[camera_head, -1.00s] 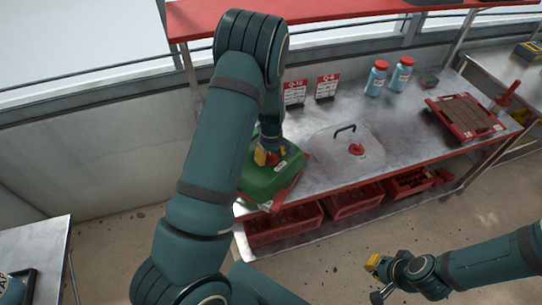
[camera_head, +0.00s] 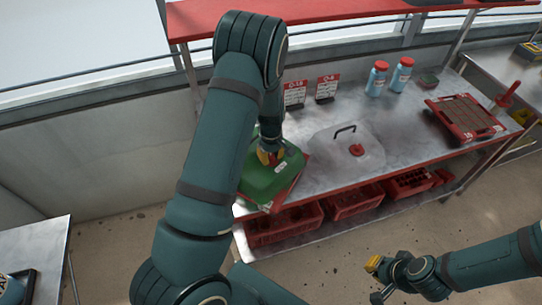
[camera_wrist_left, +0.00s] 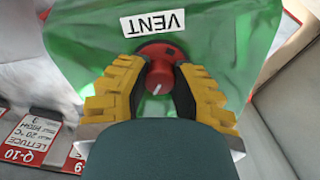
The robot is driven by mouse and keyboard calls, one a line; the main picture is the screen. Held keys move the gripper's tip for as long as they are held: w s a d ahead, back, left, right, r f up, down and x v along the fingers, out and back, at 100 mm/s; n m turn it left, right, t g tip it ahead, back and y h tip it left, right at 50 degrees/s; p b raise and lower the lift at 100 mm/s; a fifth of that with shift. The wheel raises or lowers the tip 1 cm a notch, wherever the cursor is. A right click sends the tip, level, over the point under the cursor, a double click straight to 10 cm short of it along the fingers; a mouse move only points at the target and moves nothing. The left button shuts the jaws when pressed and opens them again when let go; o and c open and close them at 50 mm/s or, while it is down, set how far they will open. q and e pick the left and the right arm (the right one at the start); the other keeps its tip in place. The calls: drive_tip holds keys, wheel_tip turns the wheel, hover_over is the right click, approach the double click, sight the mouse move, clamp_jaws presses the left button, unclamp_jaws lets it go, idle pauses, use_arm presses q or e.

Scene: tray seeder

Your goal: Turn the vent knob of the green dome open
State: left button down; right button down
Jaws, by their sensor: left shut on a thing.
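The green dome (camera_head: 268,183) sits at the left end of the metal bench over a red-rimmed tray. Its white VENT label (camera_wrist_left: 153,22) and red vent knob (camera_wrist_left: 157,72) show in the left wrist view. The knob's white mark slants, near the knob's lower edge in that view. My left gripper (camera_wrist_left: 158,78) is shut on the knob, a yellow finger on each side. In the head view, the left gripper (camera_head: 270,156) is on top of the dome and hides most of the knob. My right gripper (camera_head: 376,279) is low at the right, clear of the bench; its jaw gap is unclear.
A clear dome (camera_head: 326,158) with a black handle and red knob stands right of the green one. Two blue bottles (camera_head: 376,80), label cards (camera_head: 327,88) and a filled red tray (camera_head: 438,113) are on the bench. Red crates (camera_head: 352,202) sit below.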

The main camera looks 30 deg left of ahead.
sight(270, 156)
use_arm(q)
drive_tip(key=m+b, duration=0.1)
drive_tip(key=m, duration=0.5)
drive_tip(key=shift+s+f+b, duration=0.1)
drive_tip(key=shift+b, duration=0.3)
drive_tip(key=m+b, duration=0.1)
drive_tip(key=m, duration=0.4)
drive_tip(key=shift+a, duration=0.1)
drive_tip(key=shift+m+b, duration=0.3)
drive_tip(key=shift+m, duration=0.1)
drive_tip(key=c, duration=0.7)
unclamp_jaws()
drive_tip(key=shift+c, duration=0.2)
wheel_tip(270, 156, up, 12)
